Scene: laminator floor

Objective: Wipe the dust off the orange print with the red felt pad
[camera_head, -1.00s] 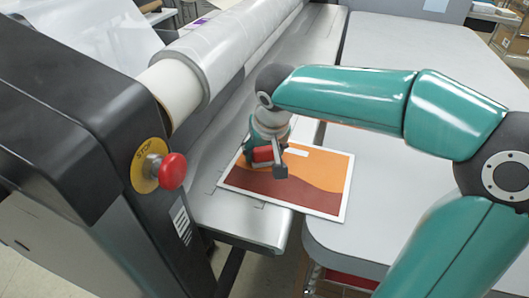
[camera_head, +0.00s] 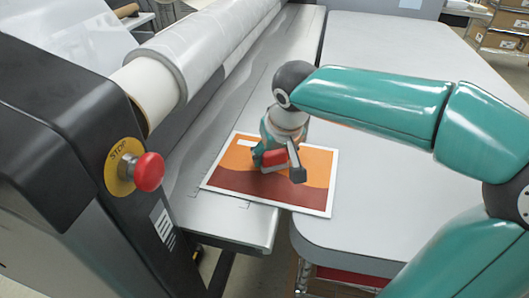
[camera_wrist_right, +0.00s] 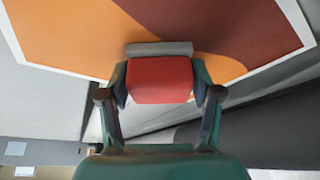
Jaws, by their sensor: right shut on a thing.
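The orange print (camera_head: 315,165), with a dark red-brown lower part and white border, lies flat across the machine's bed edge and the grey table. My right gripper (camera_head: 280,163) is over its middle, shut on the red felt pad (camera_head: 272,158). In the right wrist view the pad (camera_wrist_right: 160,80) sits between both fingers, its grey layer (camera_wrist_right: 158,48) towards the print. The pad is at the print's surface or just above; I cannot tell which. A pale strip (camera_head: 246,142) shows at the print's upper left; whether it is dust is unclear. My left gripper is not in view.
The laminator's black housing with a red stop button (camera_head: 148,171) stands at the left. Its large film roll (camera_head: 195,55) runs along the bed's (camera_head: 225,213) far side. The grey table (camera_head: 420,60) is clear beyond my right arm.

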